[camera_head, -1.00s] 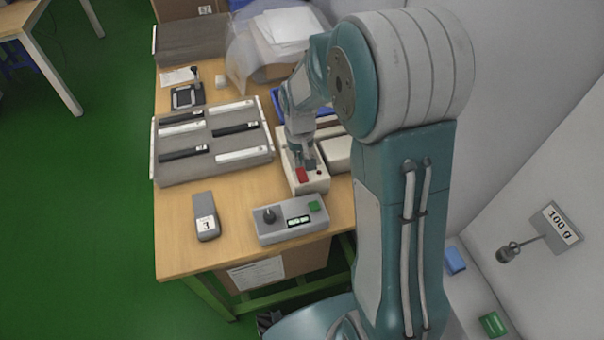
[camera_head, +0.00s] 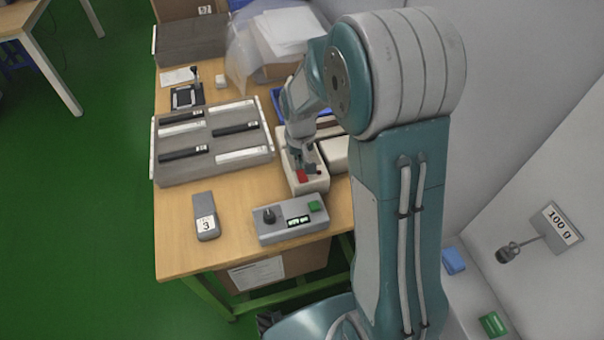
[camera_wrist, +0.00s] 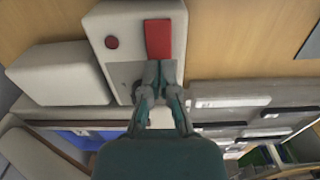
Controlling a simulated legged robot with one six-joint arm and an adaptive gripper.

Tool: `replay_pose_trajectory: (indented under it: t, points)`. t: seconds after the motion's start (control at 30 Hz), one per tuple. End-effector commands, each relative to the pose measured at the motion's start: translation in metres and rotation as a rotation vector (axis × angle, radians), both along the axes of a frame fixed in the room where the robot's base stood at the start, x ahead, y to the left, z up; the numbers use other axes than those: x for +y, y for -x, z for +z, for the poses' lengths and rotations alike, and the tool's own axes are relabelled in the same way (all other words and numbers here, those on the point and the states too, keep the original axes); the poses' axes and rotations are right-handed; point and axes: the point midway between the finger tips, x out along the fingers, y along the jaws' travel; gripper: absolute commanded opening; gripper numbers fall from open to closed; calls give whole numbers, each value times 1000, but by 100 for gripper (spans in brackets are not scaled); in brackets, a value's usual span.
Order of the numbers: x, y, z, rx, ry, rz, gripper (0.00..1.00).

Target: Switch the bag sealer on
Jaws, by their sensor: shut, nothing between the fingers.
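The bag sealer appears to be the cream box (camera_head: 316,183) on the table in front of my arm. It has a red rocker switch (camera_head: 302,175) and a small round red button (camera_head: 319,172). In the head view my gripper (camera_head: 308,168) is just behind the switch and partly hides the box.
A grey control box (camera_head: 290,219) with a black knob and green button stands in front. A grey handheld device (camera_head: 205,217) lies to its left. A grey tray (camera_head: 213,170) with black and white bars is left of the sealer. A cream block (camera_wrist: 60,75) sits beside it.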

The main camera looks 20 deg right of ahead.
Motion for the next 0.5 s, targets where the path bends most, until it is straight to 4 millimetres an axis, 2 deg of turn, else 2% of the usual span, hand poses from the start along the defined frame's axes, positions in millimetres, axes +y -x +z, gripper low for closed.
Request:
replay_pose_trajectory:
  t: [0.5]
  points:
    - [0, 0, -7, 2, 0, 0, 0]
